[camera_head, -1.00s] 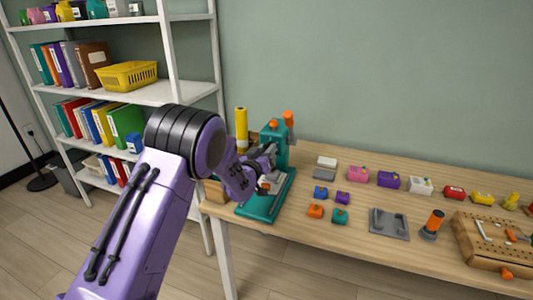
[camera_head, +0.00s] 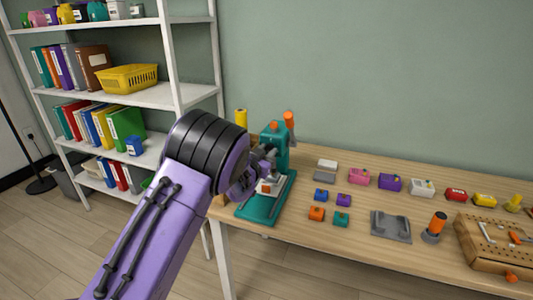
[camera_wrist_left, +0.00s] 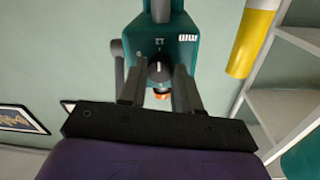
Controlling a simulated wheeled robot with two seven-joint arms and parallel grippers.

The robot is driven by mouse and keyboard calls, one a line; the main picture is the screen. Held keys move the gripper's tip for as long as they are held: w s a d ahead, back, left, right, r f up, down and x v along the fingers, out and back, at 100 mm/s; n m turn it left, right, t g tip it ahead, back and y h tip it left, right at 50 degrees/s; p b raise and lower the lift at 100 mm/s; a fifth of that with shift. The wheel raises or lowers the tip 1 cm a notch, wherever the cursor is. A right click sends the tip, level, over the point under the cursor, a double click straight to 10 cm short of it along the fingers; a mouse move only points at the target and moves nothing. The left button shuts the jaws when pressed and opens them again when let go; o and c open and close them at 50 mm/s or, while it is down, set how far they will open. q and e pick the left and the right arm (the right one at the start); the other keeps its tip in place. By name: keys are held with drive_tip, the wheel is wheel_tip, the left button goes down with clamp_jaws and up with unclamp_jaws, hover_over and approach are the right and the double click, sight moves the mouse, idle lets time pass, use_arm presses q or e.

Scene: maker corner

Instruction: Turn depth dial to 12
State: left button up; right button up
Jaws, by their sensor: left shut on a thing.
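The teal drill-press-like machine (camera_head: 261,210) stands at the left end of the table, with an orange knob (camera_head: 289,119) at its upper right. In the left wrist view, the machine's teal head (camera_wrist_left: 178,25) faces me and carries a dark round dial (camera_wrist_left: 158,71) with a pale pointer mark, pointing roughly up in the picture. My left gripper (camera_wrist_left: 158,76) is shut on the dial, one dark finger on each side of it. In the head view, my left gripper (camera_head: 268,156) is at the machine's head and my arm hides part of it. The dial's numbers are not readable. My right gripper is not in view.
A yellow cylinder (camera_head: 241,118) stands behind the machine. Several small coloured blocks, a grey fixture (camera_head: 390,226) and a wooden pegboard (camera_head: 490,250) lie to the right on the table (camera_head: 340,250). A white shelf (camera_head: 185,95) stands at the left.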

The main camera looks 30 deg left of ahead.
use_arm(q)
drive_tip(key=shift+f, duration=0.1)
drive_tip(key=o, duration=1.1)
drive_tip(key=shift+c, duration=0.2)
drive_tip(key=s+d+b, duration=0.1)
drive_tip(key=s, duration=0.9)
drive_tip(key=shift+s+d+b, duration=0.2)
drive_tip(key=shift+d+b, duration=0.2)
